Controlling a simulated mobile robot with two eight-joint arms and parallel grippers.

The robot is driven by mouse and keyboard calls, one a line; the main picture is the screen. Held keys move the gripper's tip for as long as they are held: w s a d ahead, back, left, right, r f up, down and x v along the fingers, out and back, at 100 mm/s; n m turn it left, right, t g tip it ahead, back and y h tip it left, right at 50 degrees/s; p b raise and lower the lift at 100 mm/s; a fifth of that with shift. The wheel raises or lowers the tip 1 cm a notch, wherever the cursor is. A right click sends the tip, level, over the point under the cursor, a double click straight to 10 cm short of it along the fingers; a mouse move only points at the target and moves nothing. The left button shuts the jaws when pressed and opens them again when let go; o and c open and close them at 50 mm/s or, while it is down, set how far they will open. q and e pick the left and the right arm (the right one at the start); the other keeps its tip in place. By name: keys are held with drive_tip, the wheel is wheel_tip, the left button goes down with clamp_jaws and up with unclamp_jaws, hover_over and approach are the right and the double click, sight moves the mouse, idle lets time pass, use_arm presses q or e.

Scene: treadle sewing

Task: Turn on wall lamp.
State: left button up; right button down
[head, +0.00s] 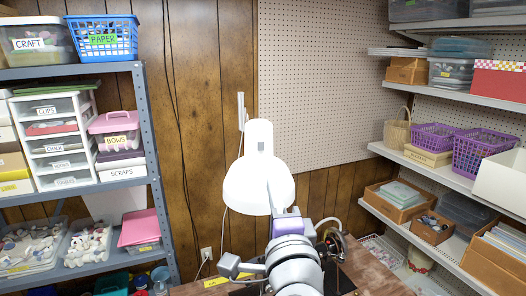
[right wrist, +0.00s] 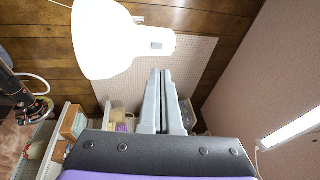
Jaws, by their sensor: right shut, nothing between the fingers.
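The wall lamp (head: 258,183) has a white bell-shaped shade with a narrower neck on top, against the wood-panelled wall. It also shows in the right wrist view (right wrist: 105,40), where the shade looks bright white; I cannot tell whether it is lit. A small grey patch (right wrist: 156,45), perhaps its switch, sits on the neck. My right gripper (right wrist: 161,72) is shut and empty, its fingertips pointing towards the neck, just below that patch in the picture. I cannot tell whether they touch. In the head view my right arm overlaps the lower shade. My left gripper is not in view.
A shelf unit (head: 146,120) with labelled bins stands at the left. Shelves (head: 430,168) with baskets and boxes line the right. A black machine with a wheel (head: 331,243) stands on the wooden table (head: 372,272) beside my right arm.

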sight(261, 144)
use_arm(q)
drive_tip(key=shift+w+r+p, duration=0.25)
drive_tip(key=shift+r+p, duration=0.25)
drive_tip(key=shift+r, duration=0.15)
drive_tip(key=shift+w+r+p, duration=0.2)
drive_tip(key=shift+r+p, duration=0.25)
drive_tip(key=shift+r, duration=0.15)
use_arm(e)
drive_tip(key=x, duration=1.4)
drive_tip(key=shift+d, duration=0.1)
